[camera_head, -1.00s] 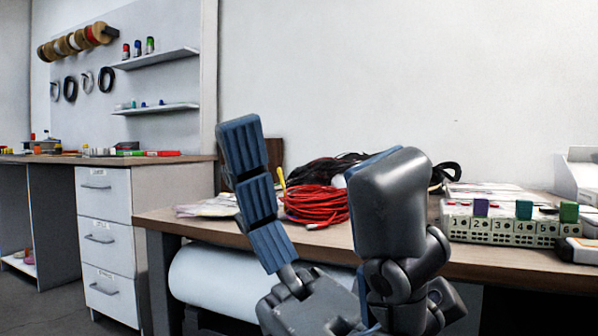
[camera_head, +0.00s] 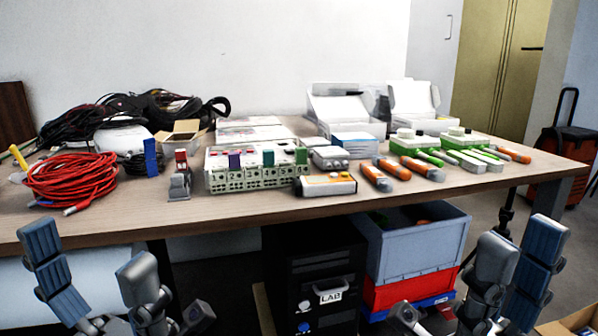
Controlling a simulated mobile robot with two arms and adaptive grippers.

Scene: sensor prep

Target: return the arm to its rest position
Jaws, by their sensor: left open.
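My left gripper (camera_head: 88,250) is low at the left of the head view, in front of the table's front edge. Its two fingers stand apart, with nothing between them. My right gripper (camera_head: 524,238) is low at the right of the view, in front of the table's right part. Its fingertips are apart, and I see nothing between them. Both grippers point upward; the arms behind them are mostly out of view below.
The wooden table (camera_head: 228,212) holds a red cable coil (camera_head: 72,178), a numbered block (camera_head: 258,180), an orange-ended device (camera_head: 326,185) and several orange-and-grey tools. Under it are a black computer case (camera_head: 300,270) and a grey crate (camera_head: 415,248). A strip along the table's front edge is bare.

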